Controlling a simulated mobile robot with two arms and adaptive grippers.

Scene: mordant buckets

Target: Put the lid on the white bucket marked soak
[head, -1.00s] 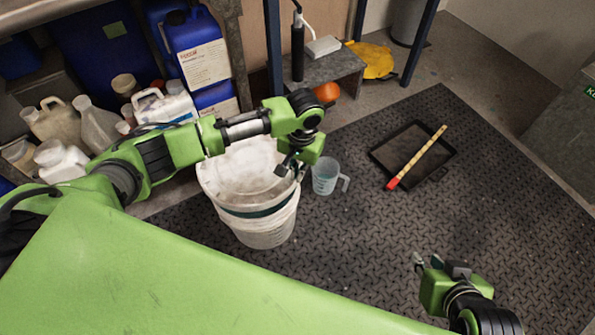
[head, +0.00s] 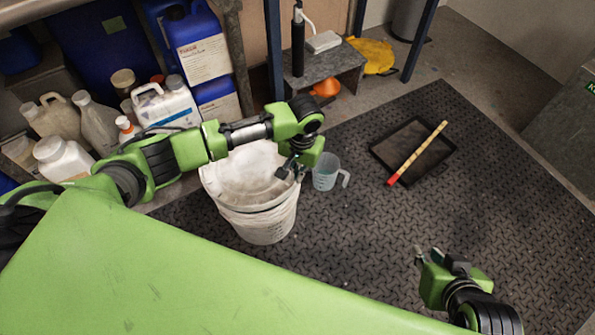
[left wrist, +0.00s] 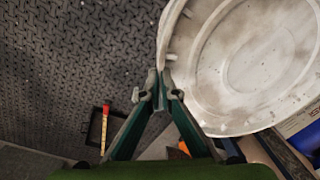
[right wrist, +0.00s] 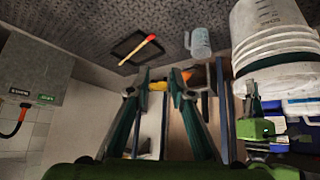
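The white bucket (head: 262,226) stands upright on the dark mat. Its printed marks show in the right wrist view (right wrist: 268,50), but I cannot read a word. The round white lid (head: 250,172) lies over the bucket's top; I cannot tell whether it is fully seated. In the left wrist view the smudged lid (left wrist: 262,62) fills the upper right. My left gripper (head: 293,172) is at the lid's right edge, its fingertips (left wrist: 160,88) close together and shut on the rim. My right gripper (head: 440,262) is open and empty, well right of the bucket.
A clear measuring jug (head: 326,172) stands just right of the bucket. A black tray (head: 408,158) with a yellow-and-red stick (head: 418,153) lies farther right. White and blue containers (head: 172,103) crowd the left. A grey stool (head: 330,65) stands behind. The mat's right side is clear.

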